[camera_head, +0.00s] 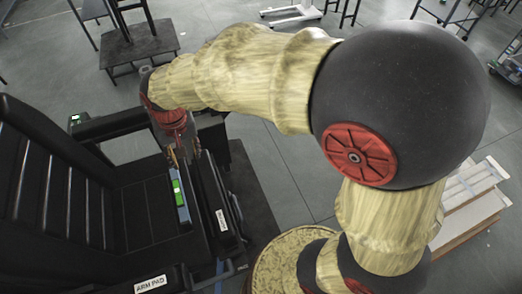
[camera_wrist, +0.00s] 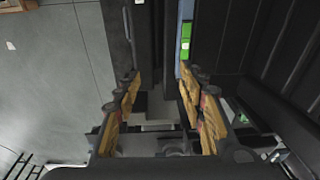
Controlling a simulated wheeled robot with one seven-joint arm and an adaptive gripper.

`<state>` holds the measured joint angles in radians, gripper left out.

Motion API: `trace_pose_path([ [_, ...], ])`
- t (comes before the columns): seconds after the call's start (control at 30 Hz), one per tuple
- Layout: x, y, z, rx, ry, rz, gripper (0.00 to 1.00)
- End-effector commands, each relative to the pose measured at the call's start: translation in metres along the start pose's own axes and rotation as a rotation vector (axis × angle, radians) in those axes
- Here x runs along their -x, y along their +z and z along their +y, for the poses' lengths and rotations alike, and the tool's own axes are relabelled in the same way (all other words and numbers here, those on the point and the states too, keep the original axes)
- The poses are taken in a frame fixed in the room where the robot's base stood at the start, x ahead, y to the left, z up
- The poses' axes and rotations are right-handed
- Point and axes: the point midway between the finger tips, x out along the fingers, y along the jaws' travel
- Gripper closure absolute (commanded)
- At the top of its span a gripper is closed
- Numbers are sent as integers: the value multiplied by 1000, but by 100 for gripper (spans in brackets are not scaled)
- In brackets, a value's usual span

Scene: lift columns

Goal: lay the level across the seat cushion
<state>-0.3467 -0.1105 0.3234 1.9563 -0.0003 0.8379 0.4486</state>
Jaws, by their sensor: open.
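The level (camera_head: 178,197) is a slim blue-grey bar with a bright green patch. It lies lengthwise along the right edge of the black seat cushion (camera_head: 150,215); whether it rests fully on the cushion I cannot tell. My gripper (camera_head: 180,155) points down by the level's far end. In the wrist view my gripper (camera_wrist: 160,76) is open, with nothing between its fingers. There the level (camera_wrist: 186,38) runs up from the right fingertip; contact is unclear. The finger hides its lower end.
The ribbed backrest (camera_head: 55,185) rises at left. Armrests flank the seat, the near one labelled ARM PAD (camera_head: 150,284). A black part with a white label (camera_head: 221,220) lies right of the level. A dark table (camera_head: 140,45) and pale boards (camera_head: 470,205) stand farther off.

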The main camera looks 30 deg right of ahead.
Motion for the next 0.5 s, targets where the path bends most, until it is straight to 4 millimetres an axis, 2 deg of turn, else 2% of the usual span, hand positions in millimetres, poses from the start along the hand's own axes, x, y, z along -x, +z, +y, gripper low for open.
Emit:
trace_pose_path([
  [0.03,20,4,16,1,-9,29,60],
  [0.2,69,26,60,25,-23,110,60],
  [0.3,93,43,85,40,-25,160,60],
  [0.5,127,84,128,70,-13,259,60],
])
